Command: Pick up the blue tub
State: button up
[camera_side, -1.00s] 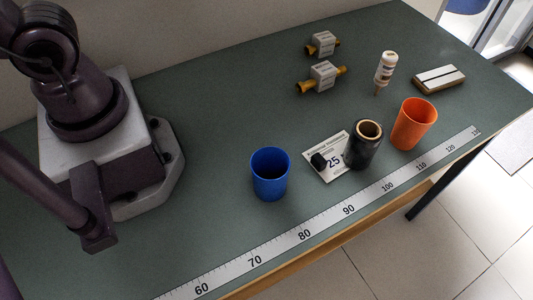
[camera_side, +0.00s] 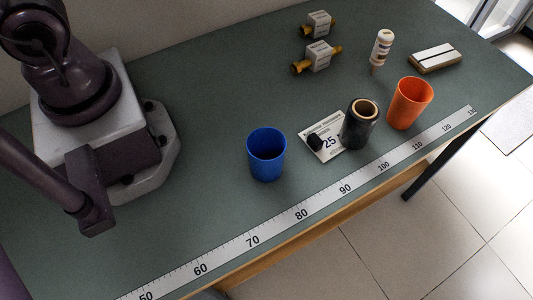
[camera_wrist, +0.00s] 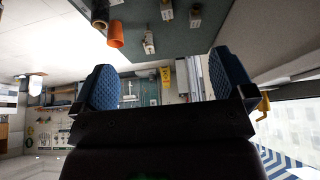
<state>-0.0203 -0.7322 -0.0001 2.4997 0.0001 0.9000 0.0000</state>
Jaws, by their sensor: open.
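The blue tub (camera_side: 266,156) stands upright and empty on the green bench top in the side view, left of the other small items. It does not show in the wrist view. My gripper (camera_wrist: 164,82) shows in the wrist view with its two blue ribbed fingers wide apart and nothing between them. It is out of frame in the side view, so its distance to the tub cannot be told.
A black cup (camera_side: 359,124) and an orange cup (camera_side: 409,103) stand right of the tub, with a white card (camera_side: 327,148) between tub and black cup. A ruler strip (camera_side: 252,241) lines the bench edge. Brass-ended valves (camera_side: 316,55), a white tube (camera_side: 381,51) and a block (camera_side: 435,58) stand farther back.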

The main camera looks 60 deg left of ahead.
notch_tip(320, 180, down, 9)
jog(key=w+a+n+g, duration=0.1)
jog(key=a+n+g, duration=0.1)
jog(key=g, duration=0.3)
jog(key=n+h, duration=1.7)
send_near(252, 138)
jog(key=s, duration=0.2)
jog(key=s+f, duration=0.1)
jog(key=s, duration=0.2)
jog(key=shift+s+d, duration=0.1)
jog(key=shift+d, duration=0.15)
jog(key=w+n+t, duration=0.1)
jog(key=w+t, duration=0.1)
jog(key=t, duration=0.1)
jog(key=shift+w+f+n, duration=0.35)
jog(key=shift+f+n, duration=0.05)
jog(key=shift+w+r+t+h, duration=0.1)
jog(key=shift+w+t+h, duration=0.2)
jog(key=shift+w, duration=0.1)
jog(key=shift+w+d, duration=0.1)
jog(key=shift+d, duration=0.25)
jog(key=x, duration=0.6)
jog(key=shift+d, duration=0.2)
jog(key=x, duration=0.5)
jog(key=shift+w+d+f, duration=0.25)
